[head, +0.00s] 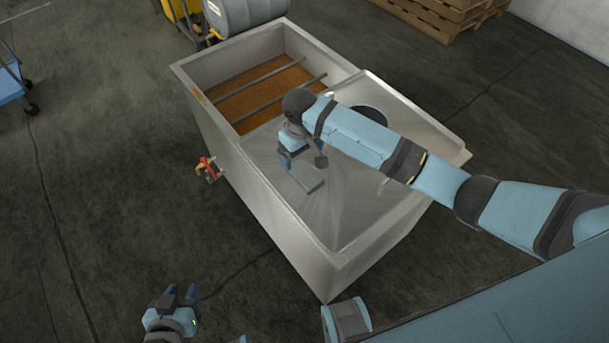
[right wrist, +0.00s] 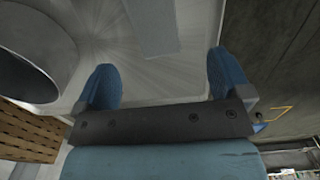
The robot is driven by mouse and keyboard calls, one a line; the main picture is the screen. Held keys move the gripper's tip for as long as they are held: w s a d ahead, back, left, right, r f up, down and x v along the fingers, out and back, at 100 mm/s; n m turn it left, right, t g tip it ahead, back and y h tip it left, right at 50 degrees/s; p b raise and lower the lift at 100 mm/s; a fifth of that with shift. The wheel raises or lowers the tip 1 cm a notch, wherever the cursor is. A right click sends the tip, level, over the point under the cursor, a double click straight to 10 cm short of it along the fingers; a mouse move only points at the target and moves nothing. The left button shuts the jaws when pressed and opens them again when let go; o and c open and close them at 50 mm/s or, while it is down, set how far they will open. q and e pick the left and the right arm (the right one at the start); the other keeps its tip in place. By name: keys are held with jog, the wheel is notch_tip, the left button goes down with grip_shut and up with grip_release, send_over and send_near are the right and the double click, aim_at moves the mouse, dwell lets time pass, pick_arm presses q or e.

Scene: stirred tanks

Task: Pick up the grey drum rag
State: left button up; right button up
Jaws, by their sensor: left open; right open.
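A flat grey rectangular piece, which looks like the grey drum rag (head: 306,180), lies on the sloped steel top of the tank in the head view. It also shows at the top of the right wrist view (right wrist: 148,26), beyond the fingertips and between their lines. My right gripper (head: 303,158) is open and empty above the steel, close to the rag; its two blue fingers (right wrist: 163,78) stand wide apart. The gripper and wrist hide part of the area around it. My left gripper (head: 178,294) is open and empty over the floor at the lower left.
The steel tank (head: 262,207) has raised walls and an open bay with brown contents (head: 268,90) crossed by dark bars. A dark round opening (head: 370,113) lies behind my right arm. A red-handled valve (head: 207,168) sticks out on the left. Pallets (head: 440,14) stand behind.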

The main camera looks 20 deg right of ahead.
send_over(305, 172)
jog(key=a, duration=0.1)
notch_tip(305, 172, down, 4)
jog(key=shift+w+f, duration=0.1)
jog(key=shift+w, duration=0.05)
jog(key=shift+d+f+b, duration=0.25)
jog(key=shift+f, duration=1.1)
jog(key=shift+d+f+b, duration=0.2)
jog(key=shift+f+b, duration=0.05)
jog(key=shift+f, duration=1.1)
jog(key=c, duration=1)
